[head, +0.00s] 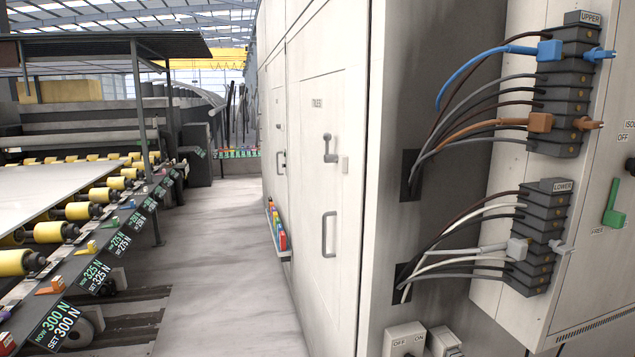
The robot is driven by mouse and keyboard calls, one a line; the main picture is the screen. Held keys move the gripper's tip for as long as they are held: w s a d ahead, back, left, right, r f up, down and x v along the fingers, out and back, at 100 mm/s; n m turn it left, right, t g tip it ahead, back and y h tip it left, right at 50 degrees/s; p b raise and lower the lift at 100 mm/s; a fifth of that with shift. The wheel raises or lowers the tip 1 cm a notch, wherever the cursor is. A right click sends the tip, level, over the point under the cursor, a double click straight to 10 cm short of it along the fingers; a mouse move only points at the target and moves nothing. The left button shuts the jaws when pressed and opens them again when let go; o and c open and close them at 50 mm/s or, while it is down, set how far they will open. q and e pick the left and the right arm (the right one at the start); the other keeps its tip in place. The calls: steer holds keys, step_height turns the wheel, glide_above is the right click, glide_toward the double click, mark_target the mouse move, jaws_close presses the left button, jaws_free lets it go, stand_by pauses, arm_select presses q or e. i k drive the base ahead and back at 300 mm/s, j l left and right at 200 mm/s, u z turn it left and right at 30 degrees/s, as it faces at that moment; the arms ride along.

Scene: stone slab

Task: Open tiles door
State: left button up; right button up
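The tiles door (312,190) is a tall pale panel on the left face of the cabinet, with a small "TILES" label (317,104) near its top. It looks shut and flush with the cabinet. A grey latch lever (329,150) sits in its upper half, with its arm pointing up. A grey D-shaped pull handle (329,234) is below the lever. A small beige block (345,166) is right of the lever. Neither of my grippers shows in the head view.
Another door with a handle (281,162) lies farther along. A low rack of coloured items (277,228) sticks out there. Right are wired terminal blocks (560,90), a green lever (614,203) and an OFF/ON switch box (404,340). A roller conveyor (75,210) runs left; the aisle floor (220,270) is clear.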

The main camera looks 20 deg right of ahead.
mark_target(323, 98)
steer(key=i+z, duration=0.15)
steer(key=z, duration=0.5)
steer(key=i+j+z, duration=0.35)
steer(key=j, duration=0.2)
steer(key=i+j+z, duration=0.15)
steer(key=j, duration=0.2)
